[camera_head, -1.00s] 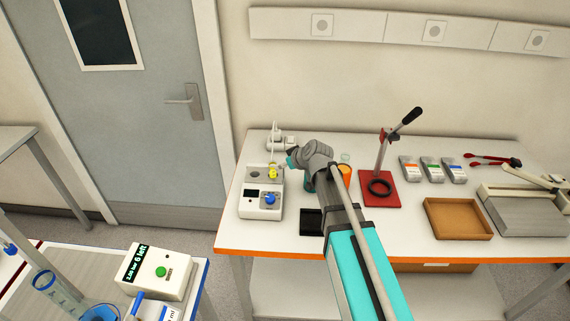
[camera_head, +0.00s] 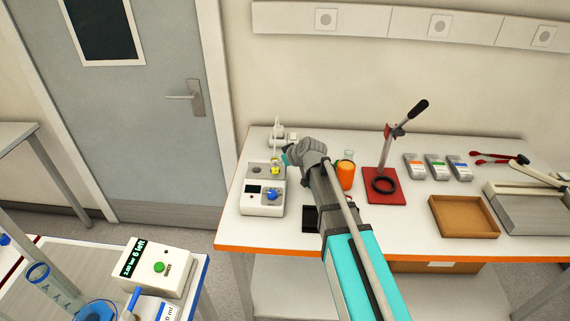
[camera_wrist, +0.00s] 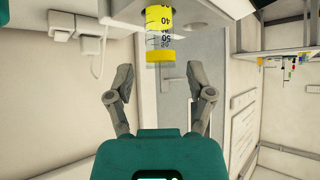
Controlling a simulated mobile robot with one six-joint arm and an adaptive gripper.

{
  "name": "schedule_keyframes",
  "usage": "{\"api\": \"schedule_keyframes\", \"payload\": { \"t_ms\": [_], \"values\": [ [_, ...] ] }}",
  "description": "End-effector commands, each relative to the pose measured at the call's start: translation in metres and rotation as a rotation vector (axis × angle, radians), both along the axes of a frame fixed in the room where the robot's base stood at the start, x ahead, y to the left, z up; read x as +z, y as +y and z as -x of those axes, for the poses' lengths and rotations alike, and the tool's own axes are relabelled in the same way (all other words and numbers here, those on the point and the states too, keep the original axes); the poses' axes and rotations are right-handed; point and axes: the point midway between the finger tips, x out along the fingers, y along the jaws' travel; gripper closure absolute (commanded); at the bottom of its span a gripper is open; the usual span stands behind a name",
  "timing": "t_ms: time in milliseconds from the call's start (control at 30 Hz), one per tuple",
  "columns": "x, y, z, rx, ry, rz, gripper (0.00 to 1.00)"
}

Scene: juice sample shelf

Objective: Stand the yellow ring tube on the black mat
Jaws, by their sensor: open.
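In the wrist view the tube (camera_wrist: 160,42), with a yellow band, a graduated scale and a yellow end, projects from a dark part at the top of the picture. My gripper (camera_wrist: 159,78) is open, with one finger to each side of the tube's line; no contact shows. In the head view my gripper (camera_head: 287,157) is just right of the tube, partly hidden by my wrist. The black mat (camera_head: 309,220) lies right of the device, partly covered by my arm.
The white device (camera_head: 262,198) has a blue knob. An orange-filled bottle (camera_head: 346,177) stands right of my wrist. A red-based lever press (camera_head: 384,187), a brown tray (camera_head: 463,216) and several small packs stand further right. The wall is close behind the table.

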Motion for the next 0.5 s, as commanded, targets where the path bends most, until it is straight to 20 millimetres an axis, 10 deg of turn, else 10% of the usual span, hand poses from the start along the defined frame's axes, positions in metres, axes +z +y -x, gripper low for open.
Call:
{"api": "schedule_keyframes", "payload": {
  "t_ms": [500],
  "values": [
    [-0.029, 0.022, -0.023, 0.001, -0.001, 0.001, 0.31]
  ]
}}
